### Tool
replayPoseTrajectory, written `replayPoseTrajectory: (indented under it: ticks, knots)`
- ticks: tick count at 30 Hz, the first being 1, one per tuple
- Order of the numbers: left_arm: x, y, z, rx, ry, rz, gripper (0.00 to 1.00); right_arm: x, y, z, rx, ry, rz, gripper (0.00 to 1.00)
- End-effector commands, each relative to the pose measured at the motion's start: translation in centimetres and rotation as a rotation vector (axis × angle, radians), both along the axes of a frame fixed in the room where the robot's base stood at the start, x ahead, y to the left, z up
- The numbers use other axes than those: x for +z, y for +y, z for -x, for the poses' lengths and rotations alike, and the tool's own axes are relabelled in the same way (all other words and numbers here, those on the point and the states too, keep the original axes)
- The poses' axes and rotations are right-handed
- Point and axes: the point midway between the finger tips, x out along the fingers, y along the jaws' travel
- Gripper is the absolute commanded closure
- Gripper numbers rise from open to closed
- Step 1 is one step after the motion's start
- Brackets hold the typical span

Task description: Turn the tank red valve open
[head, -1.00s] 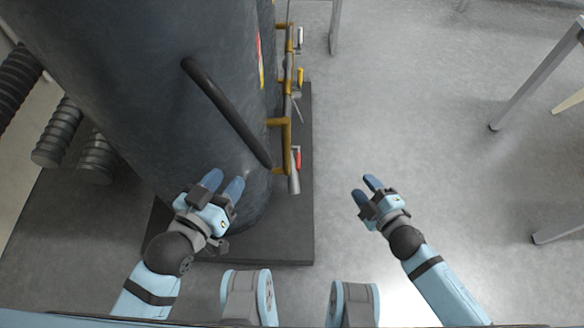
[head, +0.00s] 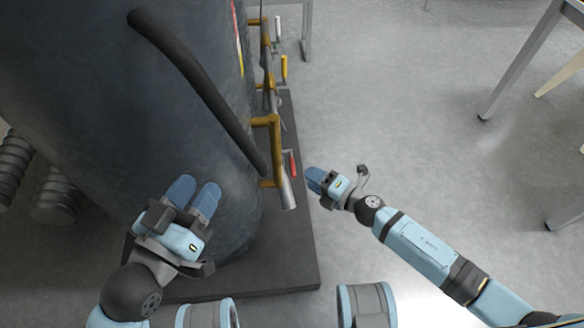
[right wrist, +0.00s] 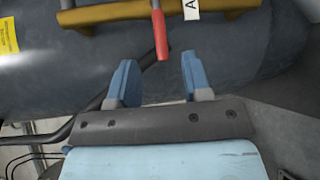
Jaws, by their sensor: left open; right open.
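The large dark grey tank (head: 140,100) stands at the left in the head view. Its red valve handle (head: 292,163) sticks out at the low end of the brass pipe (head: 276,135). My right gripper (head: 312,180) is open, just right of and a little below the red handle. My left gripper (head: 198,190) is open and empty in front of the tank.
A yellow handle (head: 284,66) and a white handle (head: 278,28) sit further up the pipes. A black hose (head: 195,80) runs along the tank. The dark base plate (head: 290,260) lies under it. Open floor (head: 400,120) lies right, with table legs (head: 520,60) beyond.

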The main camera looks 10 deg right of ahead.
Motion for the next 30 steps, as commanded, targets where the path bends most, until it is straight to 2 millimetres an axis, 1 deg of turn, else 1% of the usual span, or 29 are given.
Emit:
replayPoseTrajectory:
  ticks: [1, 6, 12, 16, 24, 26, 27, 30]
  knots:
    - [-0.5, 0.0, 0.0, -0.003, 0.007, -0.004, 0.57, -0.3, 0.9, -1.0, 0.001, -0.003, 0.001, 0.55]
    - [-1.3, -0.1, 0.0, -0.010, 0.030, -0.018, 0.57, -0.8, 3.1, -3.3, -0.001, -0.002, 0.000, 0.55]
    - [-2.0, -0.2, 0.0, -0.019, 0.052, -0.029, 0.57, -1.0, 4.8, -5.0, -0.002, -0.001, -0.001, 0.55]
    - [-2.2, -0.2, 0.0, -0.021, 0.059, -0.032, 0.57, -1.1, 5.2, -5.4, -0.001, 0.001, 0.000, 0.55]
    - [-2.2, -0.2, 0.0, -0.022, 0.063, -0.034, 0.57, -1.1, 5.3, -5.4, -0.001, 0.001, 0.000, 0.55]
    - [-2.2, -0.2, 0.0, -0.022, 0.063, -0.034, 0.57, -1.1, 5.3, -5.4, -0.001, 0.001, 0.000, 0.69]
    - [-2.2, -0.2, 0.0, -0.022, 0.063, -0.034, 0.57, -1.1, 5.3, -5.4, -0.001, 0.001, 0.000, 0.78]
    - [-2.2, -0.2, 0.0, -0.022, 0.060, -0.033, 0.57, -1.1, 5.3, -5.4, -0.001, 0.001, 0.000, 1.00]
